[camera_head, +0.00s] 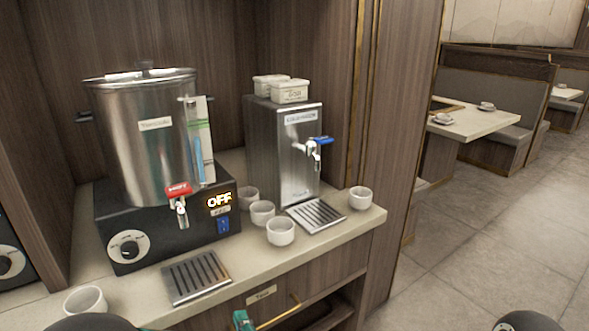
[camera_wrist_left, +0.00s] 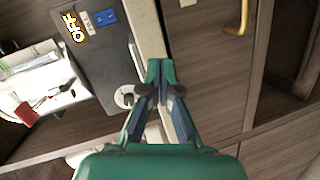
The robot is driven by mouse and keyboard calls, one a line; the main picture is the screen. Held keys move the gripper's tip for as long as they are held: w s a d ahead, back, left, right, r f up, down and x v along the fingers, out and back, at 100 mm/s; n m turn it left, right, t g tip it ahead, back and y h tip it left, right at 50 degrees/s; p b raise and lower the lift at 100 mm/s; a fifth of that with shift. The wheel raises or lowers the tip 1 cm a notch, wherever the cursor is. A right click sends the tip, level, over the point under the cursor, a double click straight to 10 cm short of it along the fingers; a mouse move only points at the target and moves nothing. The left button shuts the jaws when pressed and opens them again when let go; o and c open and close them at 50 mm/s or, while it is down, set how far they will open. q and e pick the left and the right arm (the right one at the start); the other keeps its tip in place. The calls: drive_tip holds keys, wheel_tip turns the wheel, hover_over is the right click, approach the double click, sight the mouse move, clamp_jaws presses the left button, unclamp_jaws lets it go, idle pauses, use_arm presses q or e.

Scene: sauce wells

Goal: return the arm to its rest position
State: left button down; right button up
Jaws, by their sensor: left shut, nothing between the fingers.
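My left gripper (camera_head: 243,319) shows as a green tip at the bottom edge of the head view, in front of the wooden drawer front (camera_head: 262,294) below the counter. In the left wrist view its two green fingers (camera_wrist_left: 160,70) meet at their tips, shut with nothing between them. Behind them lie the counter edge and the drawer front. Dark rounded parts of my arms show at the bottom of the head view. My right gripper is not in view.
The counter (camera_head: 335,232) bears a steel urn (camera_head: 150,160) on a black base reading OFF, a water dispenser (camera_head: 290,150), drip trays (camera_head: 196,277) and several white cups (camera_head: 280,231). A brass handle (camera_head: 279,314) juts from the drawer. Open floor (camera_head: 470,240) lies to the right.

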use_arm(q)
drive_tip(key=s+a+f+m+g+h+p, duration=0.1)
drive_tip(key=s+f+m+g+h+p, duration=0.15)
drive_tip(key=f+m, duration=0.4)
drive_tip(key=s+a+f+m+g+h+p, duration=0.1)
drive_tip(key=f+m+g+h+p, duration=0.2)
drive_tip(key=f, duration=0.6)
drive_tip(key=s+f+m+g+h+p, duration=0.1)
drive_tip(key=s+f+m+g+h, duration=0.1)
drive_tip(key=s, duration=0.6)
drive_tip(key=s+f+m+g+h+p, duration=0.1)
drive_tip(key=s+f+m+g+h, duration=0.2)
drive_tip(key=s, duration=0.6)
drive_tip(key=f+m+g, duration=0.2)
drive_tip(key=m+g, duration=0.1)
drive_tip(key=shift+s+m, duration=0.25)
drive_tip(key=shift+m, duration=0.1)
